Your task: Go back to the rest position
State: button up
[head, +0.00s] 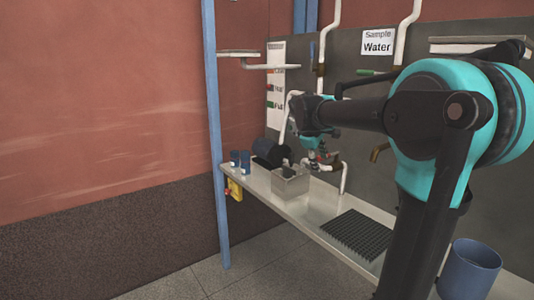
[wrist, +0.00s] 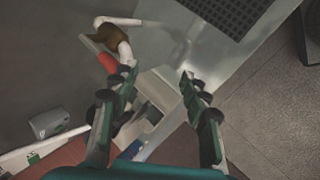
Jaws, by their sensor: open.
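My arm reaches across the head view toward the wall behind the steel bench (head: 315,205). My gripper (head: 318,160) is small there, above and to the right of a metal box (head: 290,186) on the bench. In the wrist view my gripper (wrist: 158,76) is open, with its two green fingers apart and nothing seen between them. The bench surface (wrist: 175,45) shows beyond the fingertips. Part of the wall and bench is hidden behind my arm in the head view.
A black grid mat (head: 356,234) lies on the bench. Blue cups (head: 240,162) and a black cylinder (head: 271,151) stand at its far end. A red-handled tap (wrist: 108,62) is close to the left finger. A blue bin (head: 470,268) stands at the lower right.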

jog(key=s+f+m+y, duration=0.4)
jog(key=s+f+m, duration=0.6)
jog(key=s+f, duration=1.7)
jog(key=s, duration=0.2)
jog(key=shift+s+m+g, duration=0.3)
jog(key=shift+g, duration=0.1)
jog(key=shift+w, duration=0.1)
